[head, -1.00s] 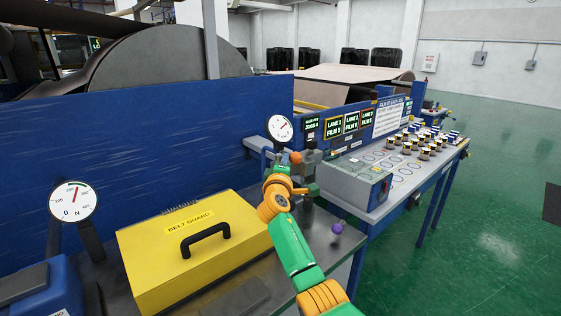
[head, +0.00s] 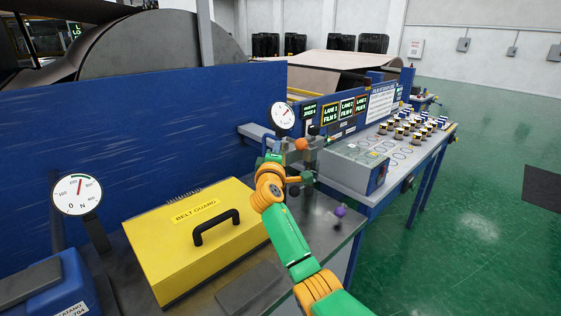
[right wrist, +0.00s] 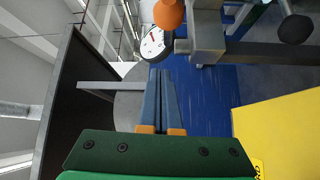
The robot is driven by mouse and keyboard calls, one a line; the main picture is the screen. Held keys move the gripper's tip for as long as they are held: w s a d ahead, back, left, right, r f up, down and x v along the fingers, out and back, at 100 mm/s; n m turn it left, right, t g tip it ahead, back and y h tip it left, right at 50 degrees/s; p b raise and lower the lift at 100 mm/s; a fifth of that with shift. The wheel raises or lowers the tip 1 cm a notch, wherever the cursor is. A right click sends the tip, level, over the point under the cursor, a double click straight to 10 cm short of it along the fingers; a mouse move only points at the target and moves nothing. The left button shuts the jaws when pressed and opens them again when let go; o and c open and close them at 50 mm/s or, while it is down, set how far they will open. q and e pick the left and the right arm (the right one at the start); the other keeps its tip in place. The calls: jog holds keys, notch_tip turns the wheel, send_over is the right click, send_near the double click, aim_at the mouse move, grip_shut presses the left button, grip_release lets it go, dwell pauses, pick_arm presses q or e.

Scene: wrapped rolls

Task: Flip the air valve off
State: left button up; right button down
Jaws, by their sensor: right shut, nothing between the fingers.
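The task's air valve is not labelled legibly, so I cannot tell which fitting it is. A grey fitting block (right wrist: 208,38) with coloured ball knobs stands beside a round white gauge (head: 282,116). An orange ball knob (head: 301,144) sits on it, just right of my right gripper (head: 268,160). In the right wrist view the orange knob (right wrist: 168,13) lies beyond the shut, empty fingertips (right wrist: 159,72), apart from them, overlapping the gauge (right wrist: 153,43). A green knob (head: 306,177), a black knob (head: 313,130) and a purple knob (head: 340,211) are nearby. My left gripper is out of view.
A yellow belt guard box (head: 195,235) with a black handle fills the bench at left. A blue panel (head: 130,135) rises behind. A grey box (head: 352,168) and several small rolls (head: 415,128) stand on the right table. A larger gauge (head: 77,194) is at far left.

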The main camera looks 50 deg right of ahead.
jog(key=s+a+b, duration=0.1)
jog(key=s, duration=0.8)
jog(key=shift+f, duration=0.25)
